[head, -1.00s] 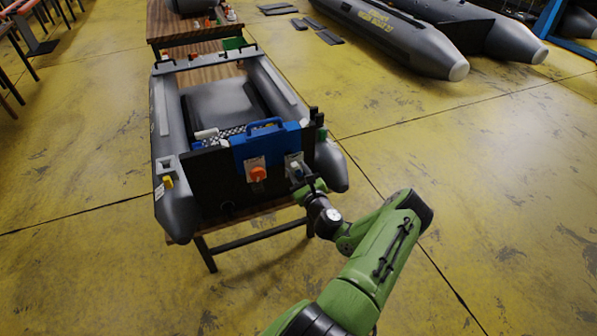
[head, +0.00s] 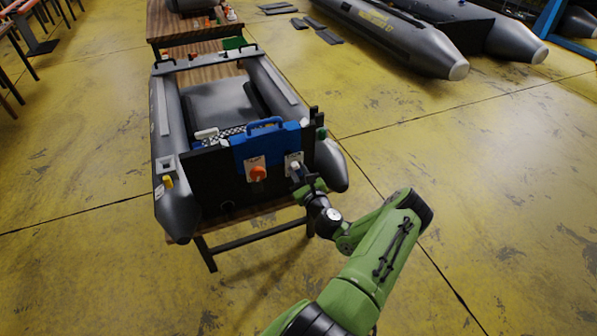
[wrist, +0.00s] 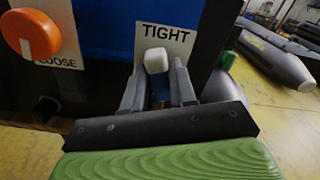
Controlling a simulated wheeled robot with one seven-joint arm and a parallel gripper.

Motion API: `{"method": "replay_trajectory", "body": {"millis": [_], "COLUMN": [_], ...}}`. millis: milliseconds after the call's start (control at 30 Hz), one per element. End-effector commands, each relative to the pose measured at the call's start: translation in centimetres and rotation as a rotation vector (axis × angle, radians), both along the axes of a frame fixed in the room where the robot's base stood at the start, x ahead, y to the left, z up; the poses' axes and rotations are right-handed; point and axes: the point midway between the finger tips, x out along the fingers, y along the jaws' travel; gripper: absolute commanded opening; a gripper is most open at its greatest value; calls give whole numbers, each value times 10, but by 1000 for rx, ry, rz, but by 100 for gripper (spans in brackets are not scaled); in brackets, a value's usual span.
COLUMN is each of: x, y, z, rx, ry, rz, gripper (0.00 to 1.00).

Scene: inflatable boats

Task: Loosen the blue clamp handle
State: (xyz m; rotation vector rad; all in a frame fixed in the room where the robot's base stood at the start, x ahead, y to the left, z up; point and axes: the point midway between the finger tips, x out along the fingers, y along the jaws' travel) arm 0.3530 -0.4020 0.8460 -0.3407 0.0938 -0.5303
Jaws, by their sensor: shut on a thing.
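The clamp handle (wrist: 160,93) shows as a narrow blue strip between my fingers in the wrist view, with a pale, rounded end (wrist: 156,60) above it. Behind it is a white plate (wrist: 180,40) reading TIGHT. My gripper (wrist: 160,72) is shut on the handle, with one finger on each side. Most of the handle is hidden by the fingers. In the head view my gripper (head: 299,180) is at the right of the boat's dark transom, just below the right white plate (head: 293,158).
An orange knob (wrist: 30,34) sits on another plate, reading LOOSE, to the left. A blue bracket (head: 262,147) straddles the transom. The grey inflatable boat (head: 176,205) rests on a wooden stand. Yellow floor is free to the right. More boats (head: 400,40) lie behind.

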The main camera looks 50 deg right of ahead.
Motion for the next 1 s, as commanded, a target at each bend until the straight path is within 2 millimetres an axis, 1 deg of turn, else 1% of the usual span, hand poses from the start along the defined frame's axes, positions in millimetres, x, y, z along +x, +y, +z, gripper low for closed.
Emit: {"method": "replay_trajectory", "body": {"millis": [400, 467, 567, 700, 733, 833, 1000], "x": [0, 0, 1, 1, 1, 0, 0], "y": [0, 0, 1, 0, 0, 0, 0], "z": [0, 0, -2, -2, -3, -1, 0], "rx": [0, -24, -180, -439, -478, -544, -551], "ry": [-1, 13, 106, 257, 282, 321, 326], "rz": [0, 0, 3, 1, 2, 1, 1], "gripper": [0, 0, 0, 0, 0, 0, 0]}}
